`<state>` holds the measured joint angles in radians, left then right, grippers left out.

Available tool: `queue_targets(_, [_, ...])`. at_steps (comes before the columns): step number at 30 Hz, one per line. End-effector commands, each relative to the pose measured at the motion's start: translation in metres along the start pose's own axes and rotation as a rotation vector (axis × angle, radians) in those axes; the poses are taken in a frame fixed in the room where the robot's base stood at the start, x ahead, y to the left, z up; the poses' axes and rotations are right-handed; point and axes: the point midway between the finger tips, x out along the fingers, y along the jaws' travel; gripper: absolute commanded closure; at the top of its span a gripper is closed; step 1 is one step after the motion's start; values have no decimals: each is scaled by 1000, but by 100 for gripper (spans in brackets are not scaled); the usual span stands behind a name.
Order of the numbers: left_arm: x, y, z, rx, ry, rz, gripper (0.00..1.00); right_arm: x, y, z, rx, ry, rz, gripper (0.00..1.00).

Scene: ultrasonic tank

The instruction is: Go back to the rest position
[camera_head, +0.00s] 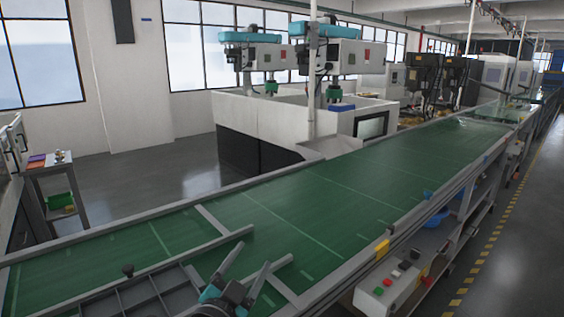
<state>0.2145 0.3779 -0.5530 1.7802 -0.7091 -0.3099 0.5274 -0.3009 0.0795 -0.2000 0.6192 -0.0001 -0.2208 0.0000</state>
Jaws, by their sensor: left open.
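My left gripper (253,256) shows at the bottom middle of the head view. Its two grey fingers with teal parts point up and away, spread apart, with nothing between them. It is over the near part of the green conveyor (300,228), just right of a dark grey divided tray (135,303). The tray is cut off by the bottom edge, and the compartments I see look empty. My right gripper is not in view.
Grey guide bars (222,222) cross the near belt. A control box with buttons (386,288) hangs on the conveyor's right side. Teal-topped machines (250,50) stand behind the conveyor. A small side table (52,163) is at the left. The belt beyond the bars is clear.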

Motion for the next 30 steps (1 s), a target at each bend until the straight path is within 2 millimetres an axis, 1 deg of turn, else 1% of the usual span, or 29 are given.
queue_targets(1, [-16, 0, 15, -65, -87, -36, 29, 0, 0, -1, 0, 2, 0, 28])
queue_targets(2, [-25, 0, 24, -98, -142, -55, 29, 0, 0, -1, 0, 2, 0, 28])
queue_targets(5, [-61, 2, 57, -199, -336, -95, 29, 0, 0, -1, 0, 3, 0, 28])
queue_targets(6, [-78, 6, 70, -237, -416, -101, 29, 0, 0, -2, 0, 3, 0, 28])
queue_targets(8, [-106, 12, 88, -291, -539, -100, 29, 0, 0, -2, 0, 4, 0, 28])
queue_targets(9, [-126, 19, 99, -326, -621, -91, 29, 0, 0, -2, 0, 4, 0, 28])
queue_targets(11, [-156, 29, 113, -372, -741, -69, 29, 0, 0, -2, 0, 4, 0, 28])
queue_targets(12, [-176, 35, 119, -398, -811, -50, 29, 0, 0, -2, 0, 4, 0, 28])
queue_targets(15, [-219, 50, 129, -450, -958, 3, 29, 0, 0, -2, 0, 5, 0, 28])
queue_targets(18, [-255, 64, 132, -487, -1072, 60, 29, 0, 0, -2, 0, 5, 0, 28])
queue_targets(22, [-296, 78, 130, -525, -1192, 135, 29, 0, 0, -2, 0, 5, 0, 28])
queue_targets(27, [-345, 93, 121, -565, -1321, 237, 29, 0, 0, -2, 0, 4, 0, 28])
queue_targets(28, [-347, 96, 124, -566, -1331, 247, 29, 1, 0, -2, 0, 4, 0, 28])
queue_targets(30, [-342, 105, 140, -562, -1333, 246, 29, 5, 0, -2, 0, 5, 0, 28])
